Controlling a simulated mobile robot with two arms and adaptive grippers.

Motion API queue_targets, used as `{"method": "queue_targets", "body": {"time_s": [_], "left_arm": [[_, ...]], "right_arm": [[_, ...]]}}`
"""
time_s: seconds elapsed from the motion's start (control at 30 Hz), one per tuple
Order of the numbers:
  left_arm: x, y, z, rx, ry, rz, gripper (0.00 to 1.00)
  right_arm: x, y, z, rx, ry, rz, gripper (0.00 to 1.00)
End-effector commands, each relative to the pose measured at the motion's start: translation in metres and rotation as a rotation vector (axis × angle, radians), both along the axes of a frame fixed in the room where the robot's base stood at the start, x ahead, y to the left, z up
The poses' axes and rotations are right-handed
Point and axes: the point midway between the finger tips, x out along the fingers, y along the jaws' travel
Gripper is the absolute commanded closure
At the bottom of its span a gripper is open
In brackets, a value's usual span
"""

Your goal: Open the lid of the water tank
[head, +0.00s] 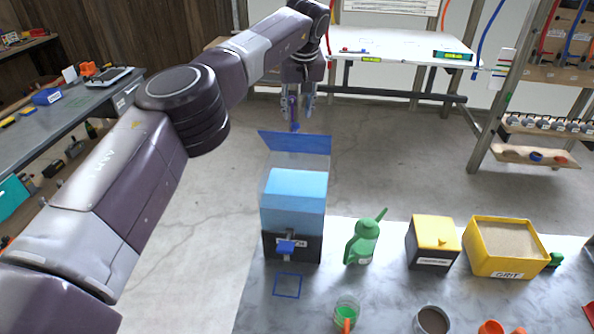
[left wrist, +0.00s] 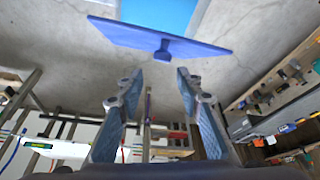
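The water tank (head: 293,218) stands at the left end of the grey table, with clear upper walls, light-blue water and a dark base. Its blue lid (head: 296,143) is at the tank's far top edge and looks tilted up; how far is hard to tell. In the left wrist view the lid (left wrist: 150,36) has a small knob (left wrist: 165,54) on the side toward my fingers. My left gripper (head: 299,106) is just beyond the lid, pointing down. Its fingers (left wrist: 160,92) are apart with nothing between them, and the knob is ahead, not touched. My right gripper is not in view.
A blue tap (head: 286,247) is on the tank's front, above a blue square outline (head: 288,285). A green watering can (head: 364,243), a yellow-black box (head: 433,242) and a grit bin (head: 504,270) stand to the right. Floor beyond the tank is clear.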

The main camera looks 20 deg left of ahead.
Motion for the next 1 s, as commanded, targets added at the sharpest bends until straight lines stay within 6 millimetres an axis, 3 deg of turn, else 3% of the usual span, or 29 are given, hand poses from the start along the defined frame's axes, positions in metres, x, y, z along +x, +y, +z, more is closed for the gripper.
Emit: {"method": "queue_targets", "body": {"time_s": [0.5, 1.0], "left_arm": [[0.000, -0.001, 0.045, -0.001, -0.002, 0.001, 0.67], [-0.001, 0.000, 0.047, 0.000, -0.001, 0.000, 0.67]], "right_arm": [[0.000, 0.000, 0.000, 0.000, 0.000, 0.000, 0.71], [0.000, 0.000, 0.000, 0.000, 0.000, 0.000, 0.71]]}}
